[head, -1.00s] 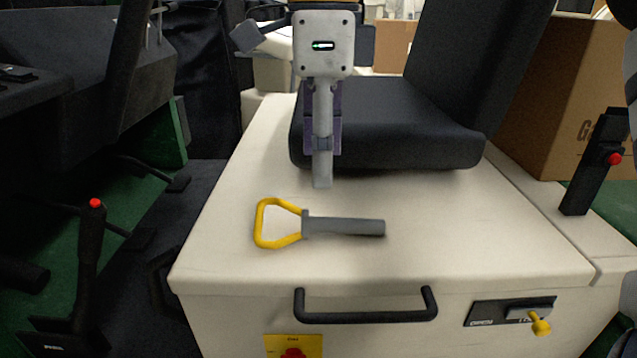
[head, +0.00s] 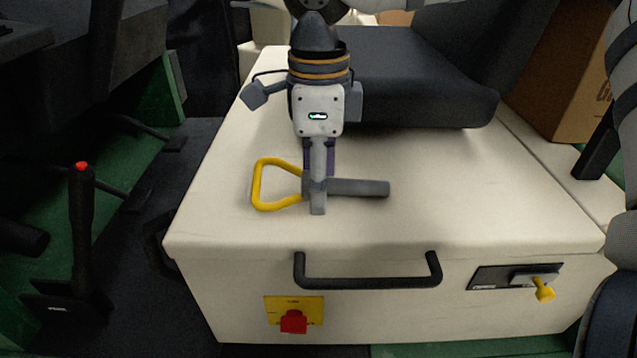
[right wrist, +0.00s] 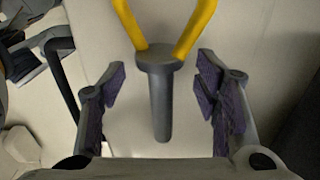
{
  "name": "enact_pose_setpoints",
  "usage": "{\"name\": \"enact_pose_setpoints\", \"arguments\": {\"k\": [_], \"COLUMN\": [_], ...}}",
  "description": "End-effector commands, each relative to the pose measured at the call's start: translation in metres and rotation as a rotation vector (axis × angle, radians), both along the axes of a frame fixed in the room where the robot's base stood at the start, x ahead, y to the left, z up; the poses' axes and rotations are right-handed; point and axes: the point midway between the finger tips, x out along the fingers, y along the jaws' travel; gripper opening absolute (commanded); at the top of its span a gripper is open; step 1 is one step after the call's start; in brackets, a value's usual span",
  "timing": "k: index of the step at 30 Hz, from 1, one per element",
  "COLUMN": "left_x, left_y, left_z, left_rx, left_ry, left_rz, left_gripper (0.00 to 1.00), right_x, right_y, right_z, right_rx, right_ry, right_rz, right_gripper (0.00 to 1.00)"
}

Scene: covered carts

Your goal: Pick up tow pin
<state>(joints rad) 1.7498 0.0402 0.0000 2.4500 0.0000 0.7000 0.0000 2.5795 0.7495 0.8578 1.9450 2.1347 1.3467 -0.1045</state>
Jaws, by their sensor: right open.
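The tow pin has a grey shaft (head: 360,188) and a yellow loop handle (head: 258,186), and lies flat on the cream cart top (head: 470,215). The handle points left and the shaft points right in the head view. My right gripper (head: 318,205) points down over the pin near the collar between handle and shaft, hiding part of it. In the right wrist view my open fingers (right wrist: 166,100) stand on either side of the grey shaft (right wrist: 160,105), apart from it, with the yellow handle (right wrist: 185,45) beyond. My left gripper is not in view.
A dark seat (head: 410,85) stands behind the pin. A black handle bar (head: 368,283), a red knob (head: 293,321) and a yellow key (head: 543,290) are on the cart's front. A cardboard box (head: 560,90) is at the right. The cart top right of the pin is clear.

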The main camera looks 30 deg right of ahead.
Motion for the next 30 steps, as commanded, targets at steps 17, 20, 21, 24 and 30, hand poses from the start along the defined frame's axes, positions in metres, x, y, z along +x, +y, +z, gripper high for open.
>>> {"name": "enact_pose_setpoints", "arguments": {"k": [17,20,21,24,30], "left_x": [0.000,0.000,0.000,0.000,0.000], "left_y": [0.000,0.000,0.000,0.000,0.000], "left_z": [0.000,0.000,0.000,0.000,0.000], "left_rx": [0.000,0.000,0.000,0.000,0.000], "left_ry": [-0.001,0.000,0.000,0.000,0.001], "left_rz": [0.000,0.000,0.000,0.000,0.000], "left_gripper": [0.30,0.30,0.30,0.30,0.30], "right_x": [0.000,0.000,0.000,0.000,0.001], "right_y": [0.000,0.000,0.000,0.000,0.001], "right_z": [0.001,0.001,0.001,0.004,0.033], "right_rx": [-0.001,0.000,0.000,-0.001,0.000], "right_ry": [-0.001,0.000,0.000,-0.001,-0.005], "right_rz": [0.000,0.000,0.000,0.000,-0.001], "right_gripper": [0.00,0.00,0.00,0.00,0.00]}}
